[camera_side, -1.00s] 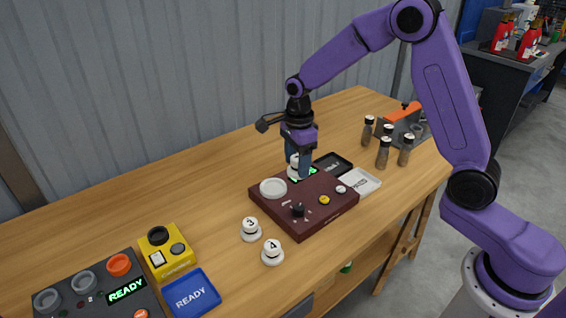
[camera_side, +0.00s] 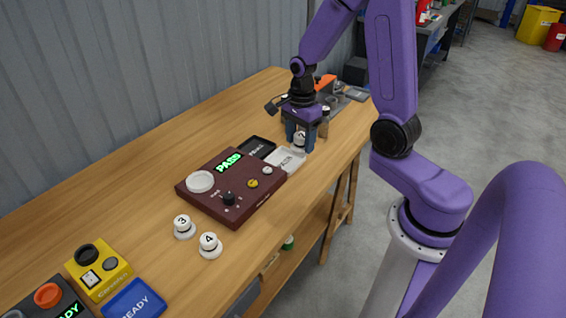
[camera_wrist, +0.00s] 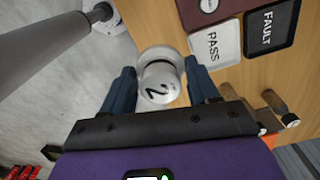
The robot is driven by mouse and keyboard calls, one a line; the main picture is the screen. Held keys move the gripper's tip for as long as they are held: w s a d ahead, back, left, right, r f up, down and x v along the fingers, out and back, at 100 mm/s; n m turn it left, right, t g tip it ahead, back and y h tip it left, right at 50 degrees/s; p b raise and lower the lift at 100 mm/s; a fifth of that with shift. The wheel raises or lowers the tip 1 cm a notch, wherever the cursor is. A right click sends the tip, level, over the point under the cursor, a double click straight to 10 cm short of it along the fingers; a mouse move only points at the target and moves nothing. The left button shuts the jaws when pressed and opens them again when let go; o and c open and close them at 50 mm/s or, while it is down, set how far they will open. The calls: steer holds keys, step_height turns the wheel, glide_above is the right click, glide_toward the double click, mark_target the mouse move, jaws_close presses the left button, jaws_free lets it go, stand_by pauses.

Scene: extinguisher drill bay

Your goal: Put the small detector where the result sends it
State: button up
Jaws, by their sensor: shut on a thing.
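My gripper (camera_side: 300,142) is shut on a small white detector (camera_side: 299,138). In the wrist view the detector (camera_wrist: 159,82) sits between both fingers, its label looking like a 2. In the side view it is just beyond the white PASS tray (camera_side: 294,154); in the wrist view it shows left of that tray (camera_wrist: 214,44), outside it. Its height is hard to tell. The black FAULT tray (camera_side: 257,147) lies beside the PASS tray. The maroon tester (camera_side: 210,192) shows PASS in green on its display (camera_side: 228,162), and its round white pad (camera_side: 200,181) is empty.
Detectors 3 (camera_side: 183,227) and 4 (camera_side: 210,246) stand in front of the tester. Brown-bodied cylinders (camera_wrist: 274,103) stand near my gripper. The table's back left is clear.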

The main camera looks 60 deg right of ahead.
steer(key=w+d+f, duration=0.2)
steer(key=w+f, duration=0.1)
steer(key=w+d+f, duration=0.2)
steer(key=w+f, duration=0.1)
steer(key=w+d+f, duration=0.3)
steer(key=shift+w+f, duration=0.25)
steer(key=shift+f, duration=0.15)
steer(key=shift+w+d+f, duration=0.15)
steer(key=shift+w+f, duration=0.1)
steer(key=shift+f, duration=0.05)
steer(key=shift+w+f, duration=0.1)
steer(key=shift+f, duration=1.55)
steer(key=shift+f, duration=0.1)
steer(key=o, duration=0.9)
